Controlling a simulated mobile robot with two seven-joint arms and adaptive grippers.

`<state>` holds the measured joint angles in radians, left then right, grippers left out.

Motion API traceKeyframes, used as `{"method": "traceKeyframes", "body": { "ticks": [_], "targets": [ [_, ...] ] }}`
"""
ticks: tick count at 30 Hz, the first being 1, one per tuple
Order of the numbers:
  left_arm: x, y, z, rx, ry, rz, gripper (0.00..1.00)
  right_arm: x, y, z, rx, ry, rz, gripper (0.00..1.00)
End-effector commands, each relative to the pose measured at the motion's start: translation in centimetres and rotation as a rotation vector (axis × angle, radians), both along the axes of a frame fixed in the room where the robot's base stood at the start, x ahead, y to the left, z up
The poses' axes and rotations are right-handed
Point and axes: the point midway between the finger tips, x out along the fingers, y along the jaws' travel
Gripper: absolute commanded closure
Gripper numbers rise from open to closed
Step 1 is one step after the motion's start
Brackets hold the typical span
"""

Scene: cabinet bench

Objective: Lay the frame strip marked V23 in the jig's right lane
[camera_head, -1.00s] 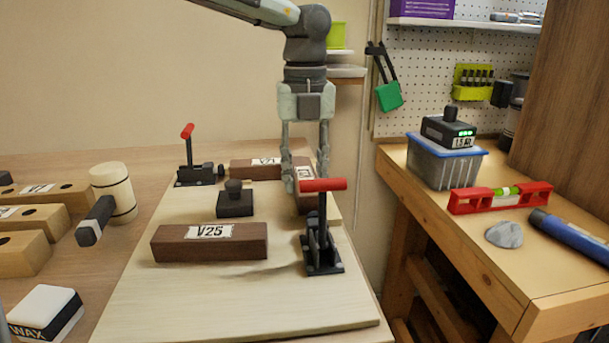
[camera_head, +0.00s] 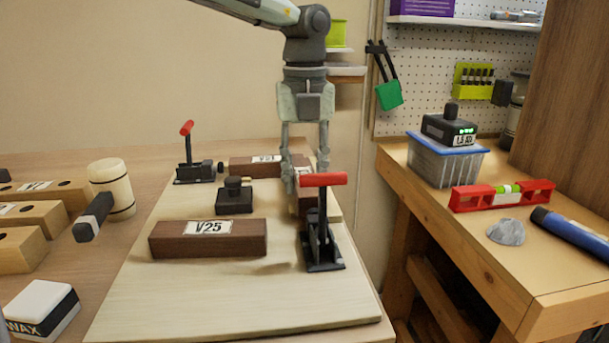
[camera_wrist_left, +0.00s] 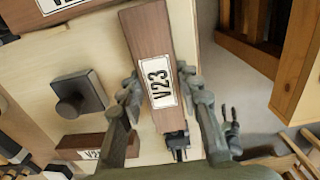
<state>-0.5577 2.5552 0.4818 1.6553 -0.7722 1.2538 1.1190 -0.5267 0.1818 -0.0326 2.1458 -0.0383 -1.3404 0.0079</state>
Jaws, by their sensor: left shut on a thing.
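The frame strip marked V23 (camera_wrist_left: 150,40) is dark brown with a white label. It lies between the fingers of my left gripper (camera_wrist_left: 168,103), which is shut on it. In the head view, my left gripper (camera_head: 306,172) points down at the jig's right side, and the strip is mostly hidden behind its fingers and a red-handled clamp (camera_head: 322,235). I cannot tell whether the strip touches the jig board (camera_head: 220,300). A strip marked V25 (camera_head: 170,242) lies across the front of the jig, and another brown strip (camera_head: 245,170) lies across its back.
A black knobbed block (camera_head: 234,200) sits mid-jig, and a second red-handled clamp (camera_head: 190,160) stands at back left. A mallet (camera_head: 112,190), wooden blocks (camera_head: 28,217) and a wax block (camera_head: 42,308) are left. A gap separates the right bench (camera_head: 500,262).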

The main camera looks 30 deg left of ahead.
Motion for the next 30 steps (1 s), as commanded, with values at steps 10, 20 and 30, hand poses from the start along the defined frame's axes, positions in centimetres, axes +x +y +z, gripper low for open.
{"method": "traceKeyframes", "body": {
  "ticks": [10,20,30],
  "targets": [
    [0.00,-0.01,-0.05,0.001,0.001,0.000,0.98,0.00,0.00,-0.01,0.000,0.000,0.000,0.60],
    [-0.05,-0.01,-0.49,0.000,0.003,0.000,0.64,-0.01,-0.01,-0.39,0.000,0.000,0.000,0.60],
    [-0.07,-0.02,-0.50,0.000,0.003,-0.001,0.42,0.00,0.00,-0.40,0.000,0.000,0.000,0.60]
  ]
}}
